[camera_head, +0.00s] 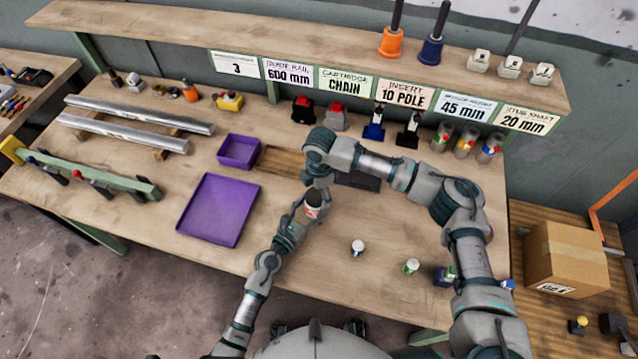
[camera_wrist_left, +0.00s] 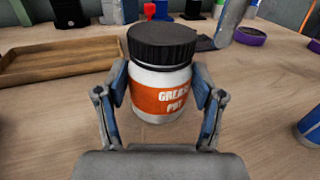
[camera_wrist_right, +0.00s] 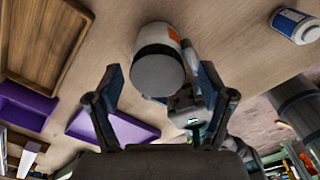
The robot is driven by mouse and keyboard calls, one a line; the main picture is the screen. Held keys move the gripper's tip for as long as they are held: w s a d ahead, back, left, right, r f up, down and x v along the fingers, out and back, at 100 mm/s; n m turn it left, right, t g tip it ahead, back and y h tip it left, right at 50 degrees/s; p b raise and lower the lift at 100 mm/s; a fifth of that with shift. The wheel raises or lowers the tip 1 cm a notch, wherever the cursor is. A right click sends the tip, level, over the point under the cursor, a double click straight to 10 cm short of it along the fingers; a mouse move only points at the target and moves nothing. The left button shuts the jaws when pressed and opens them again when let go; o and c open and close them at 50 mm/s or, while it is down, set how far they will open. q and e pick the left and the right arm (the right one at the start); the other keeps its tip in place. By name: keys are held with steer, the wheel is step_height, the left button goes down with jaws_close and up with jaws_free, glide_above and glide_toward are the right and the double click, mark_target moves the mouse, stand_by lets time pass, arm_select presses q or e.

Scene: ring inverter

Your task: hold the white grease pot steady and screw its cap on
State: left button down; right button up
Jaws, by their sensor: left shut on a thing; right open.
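The white grease pot (camera_wrist_left: 150,78) with its orange label stands upright between the fingers of my left gripper (camera_wrist_left: 160,92), which is shut on its sides. A black ribbed cap (camera_wrist_left: 163,42) sits on top of the pot; how tightly it is screwed cannot be told. In the head view the pot (camera_head: 313,207) is at the middle of the bench, just below my right gripper (camera_head: 317,184). In the right wrist view my right gripper (camera_wrist_right: 160,82) is open, its fingers on either side of the cap (camera_wrist_right: 158,73), with gaps visible.
A wooden tray (camera_wrist_left: 60,62) lies behind the pot. A purple tray (camera_head: 218,208) and a small purple bin (camera_head: 239,151) are to the left. Small containers (camera_head: 358,248) (camera_head: 411,266) stand on the bench to the right. The front middle of the bench is mostly clear.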

arm_select(q)
steer(key=shift+a, duration=0.15)
arm_select(e)
steer(key=shift+a+f, duration=0.15)
steer(key=shift+f, duration=0.2)
steer(key=c, duration=1.2)
steer(key=m, duration=0.4)
steer(key=shift+s+f, duration=0.1)
steer(key=shift+s, duration=0.2)
steer(key=shift+c, duration=0.2)
arm_select(q)
steer(key=shift+r, duration=0.1)
arm_select(e)
steer(key=m, duration=0.5)
steer(key=shift+s, duration=0.1)
steer(key=o, duration=1.3)
steer(key=shift+r, duration=0.2)
